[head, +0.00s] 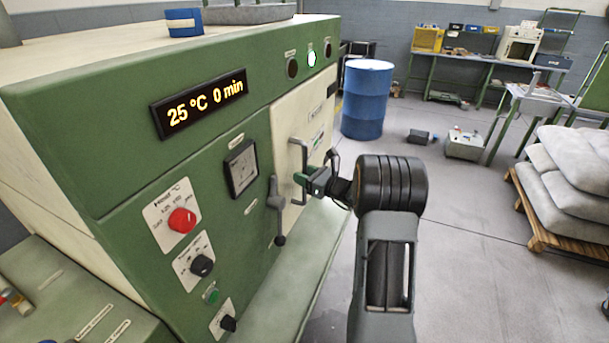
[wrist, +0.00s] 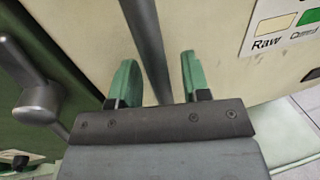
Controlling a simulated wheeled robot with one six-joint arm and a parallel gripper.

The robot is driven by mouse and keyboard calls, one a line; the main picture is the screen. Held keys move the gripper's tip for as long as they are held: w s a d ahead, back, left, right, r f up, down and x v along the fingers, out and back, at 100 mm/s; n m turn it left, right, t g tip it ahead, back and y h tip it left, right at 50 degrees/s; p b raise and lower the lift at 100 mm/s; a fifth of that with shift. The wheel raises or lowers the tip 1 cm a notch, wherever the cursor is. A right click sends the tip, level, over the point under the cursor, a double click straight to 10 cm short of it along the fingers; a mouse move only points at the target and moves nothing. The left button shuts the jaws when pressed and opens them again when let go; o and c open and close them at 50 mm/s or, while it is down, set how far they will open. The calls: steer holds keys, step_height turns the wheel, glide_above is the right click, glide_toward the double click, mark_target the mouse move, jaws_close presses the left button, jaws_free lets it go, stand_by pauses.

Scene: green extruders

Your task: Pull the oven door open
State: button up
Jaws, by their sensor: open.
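The oven is a large green and cream cabinet with a display reading 25 °C, 0 min. Its cream oven door (head: 286,132) is on the front face and looks closed. A vertical grey bar handle (head: 293,160) stands on the door. My gripper (head: 304,178) is at this handle. In the wrist view the handle bar (wrist: 150,50) runs between the two green fingertips of my open gripper (wrist: 158,78), with gaps on both sides. A grey latch lever (head: 279,212) with a ball end hangs left of the door; it also shows in the wrist view (wrist: 38,100).
A red knob (head: 182,221) and black knobs sit on the panel at the left. A ledge (head: 285,265) runs below the oven front. A blue barrel (head: 367,100) stands behind my arm. Sacks on a pallet (head: 560,235) are at the right.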

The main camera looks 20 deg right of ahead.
steer(key=shift+c, duration=0.4)
jaws_close()
